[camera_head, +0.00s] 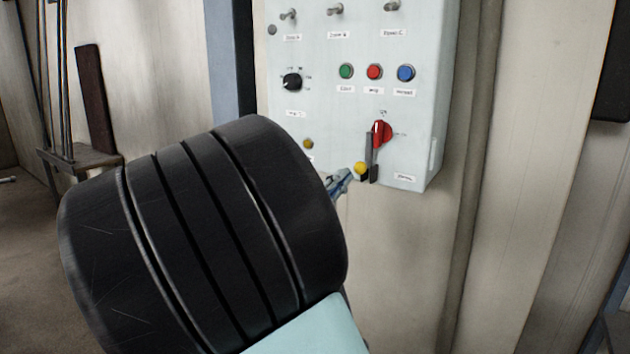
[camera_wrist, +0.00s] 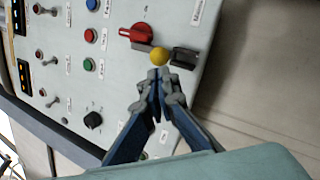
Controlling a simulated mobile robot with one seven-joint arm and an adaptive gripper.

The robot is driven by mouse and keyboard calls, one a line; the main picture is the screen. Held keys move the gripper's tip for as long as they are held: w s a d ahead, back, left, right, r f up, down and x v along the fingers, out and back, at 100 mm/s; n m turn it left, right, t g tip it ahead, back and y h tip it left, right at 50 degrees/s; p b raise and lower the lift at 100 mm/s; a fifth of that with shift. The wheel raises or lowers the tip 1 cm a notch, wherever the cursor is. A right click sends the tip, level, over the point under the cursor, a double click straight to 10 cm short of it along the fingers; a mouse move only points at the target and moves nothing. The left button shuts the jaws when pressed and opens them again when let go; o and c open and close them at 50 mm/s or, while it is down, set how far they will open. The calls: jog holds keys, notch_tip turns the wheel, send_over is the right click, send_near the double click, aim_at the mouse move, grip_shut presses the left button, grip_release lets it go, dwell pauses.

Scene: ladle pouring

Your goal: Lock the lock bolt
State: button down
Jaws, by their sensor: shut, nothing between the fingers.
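The lock bolt shows as a yellow ball knob (camera_head: 361,168) beside a dark grey bracket (camera_head: 373,172), low on the control box. The red rotary switch (camera_head: 381,133) is just above it. In the wrist view the yellow knob (camera_wrist: 158,57) lies between the red switch (camera_wrist: 138,34) and a grey block (camera_wrist: 185,57). My gripper (camera_wrist: 159,74) is shut and empty, its fingertips right by the knob. I cannot tell whether they touch it. In the head view my gripper (camera_head: 343,180) is left of the knob, mostly hidden behind my arm.
The pale control box (camera_head: 325,45) carries a green (camera_head: 346,71), a red (camera_head: 374,72) and a blue button (camera_head: 406,73), a black dial (camera_head: 292,81) and several toggles. A small brass-coloured knob (camera_head: 308,144) sits lower left. The wall below the box is clear.

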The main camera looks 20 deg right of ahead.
jog(key=w+a+b+v, duration=0.1)
jog(key=w+b+v, duration=0.1)
jog(key=v, duration=1)
jog(key=shift+f, duration=0.5)
jog(key=shift+s+a, duration=0.1)
